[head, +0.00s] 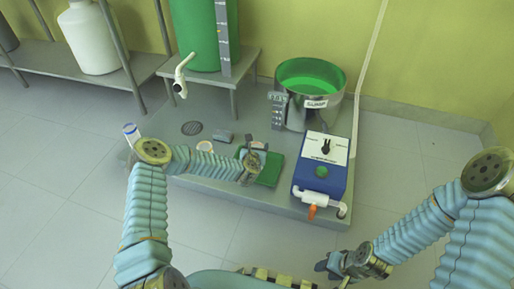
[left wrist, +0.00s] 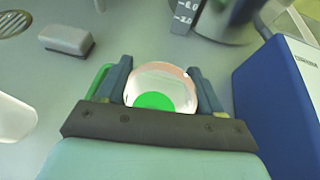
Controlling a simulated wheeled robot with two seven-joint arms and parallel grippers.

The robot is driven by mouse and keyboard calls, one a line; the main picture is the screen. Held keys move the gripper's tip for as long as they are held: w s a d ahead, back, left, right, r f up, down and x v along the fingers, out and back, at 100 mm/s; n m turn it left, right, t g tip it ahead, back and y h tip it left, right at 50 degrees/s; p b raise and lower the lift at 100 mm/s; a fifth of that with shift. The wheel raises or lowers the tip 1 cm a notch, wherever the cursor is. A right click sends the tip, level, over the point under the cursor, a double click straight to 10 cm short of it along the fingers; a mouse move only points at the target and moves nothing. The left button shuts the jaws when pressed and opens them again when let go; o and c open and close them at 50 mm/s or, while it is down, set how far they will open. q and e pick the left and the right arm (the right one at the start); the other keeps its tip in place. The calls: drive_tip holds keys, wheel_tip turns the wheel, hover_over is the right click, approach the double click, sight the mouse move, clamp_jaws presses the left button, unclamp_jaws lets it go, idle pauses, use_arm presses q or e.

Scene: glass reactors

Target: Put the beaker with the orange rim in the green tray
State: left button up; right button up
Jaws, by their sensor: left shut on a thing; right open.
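A clear beaker with a pale orange rim (left wrist: 160,72) is between the fingers of my left gripper (left wrist: 158,72), which is shut on it. Green shows through its bottom. In the head view my left gripper (head: 255,150) is over the green tray (head: 269,172), and the beaker is mostly hidden by the gripper. The tray's edge also shows beside the left finger in the left wrist view (left wrist: 97,84). I cannot tell whether the beaker touches the tray. My right gripper (head: 326,264) is open and empty at the lower right, away from the tray.
A blue box with a dial (head: 319,180) stands close to the tray's right. A steel pot with green contents (head: 309,80) is behind it. A small grey block (head: 224,135) and a pale-rimmed vessel (head: 205,146) lie left of the tray. A blue-rimmed container (head: 130,131) is further left.

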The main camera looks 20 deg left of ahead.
use_arm(q)
drive_tip(key=o, duration=0.9)
drive_tip(key=shift+f, duration=0.15)
drive_tip(key=o, duration=0.5)
